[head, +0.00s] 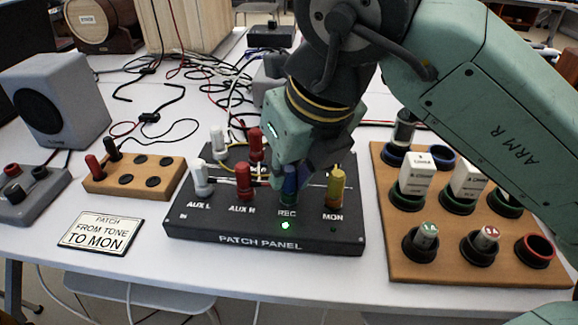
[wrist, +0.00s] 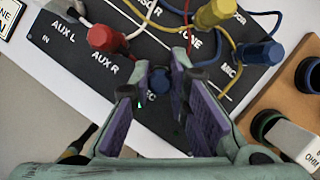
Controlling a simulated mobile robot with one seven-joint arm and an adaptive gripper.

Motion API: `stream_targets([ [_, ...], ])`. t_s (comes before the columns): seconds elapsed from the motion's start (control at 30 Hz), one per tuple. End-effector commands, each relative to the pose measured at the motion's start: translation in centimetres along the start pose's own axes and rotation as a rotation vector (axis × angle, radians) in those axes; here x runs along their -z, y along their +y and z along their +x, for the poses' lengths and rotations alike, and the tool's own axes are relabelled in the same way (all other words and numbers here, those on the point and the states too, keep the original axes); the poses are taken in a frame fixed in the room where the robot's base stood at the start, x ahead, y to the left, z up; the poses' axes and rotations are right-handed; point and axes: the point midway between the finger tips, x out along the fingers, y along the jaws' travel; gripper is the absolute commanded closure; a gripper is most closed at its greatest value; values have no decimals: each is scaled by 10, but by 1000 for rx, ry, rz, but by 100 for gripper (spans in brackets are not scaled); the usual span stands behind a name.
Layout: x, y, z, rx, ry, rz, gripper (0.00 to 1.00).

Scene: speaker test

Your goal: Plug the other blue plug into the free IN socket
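A blue plug (head: 289,187) stands upright at the REC position in the front row of the dark patch panel (head: 240,237). It also shows between my fingers in the wrist view (wrist: 159,80). My gripper (wrist: 161,62) is over the panel with one finger on each side of this plug, and gaps show beside it, so it looks open. A second blue plug (wrist: 260,55) is near the MIC label in the back row. A green light (head: 286,225) glows at REC. My gripper hides part of the back row in the head view.
White (head: 202,180), red (head: 243,181) and yellow (head: 336,187) plugs stand in the front row. A wooden rack (head: 430,263) with capped holders is at right. A wooden block (head: 128,183), a card (head: 101,233) and a speaker (head: 60,95) are at left. Cables lie behind.

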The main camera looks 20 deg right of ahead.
Motion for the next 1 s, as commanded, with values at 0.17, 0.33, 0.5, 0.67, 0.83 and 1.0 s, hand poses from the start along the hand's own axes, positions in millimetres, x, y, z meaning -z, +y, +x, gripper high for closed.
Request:
stream_targets([
  [0.17,0,0,0,0,1,0,72],
  [0.33,0,0,0,0,1,0,61],
  [0.5,0,0,0,0,0,0,61],
  [0.67,-1,0,-1,0,0,0,61],
  [0.83,-4,0,-9,0,0,0,61],
  [1.0,-8,0,-19,0,0,0,61],
])
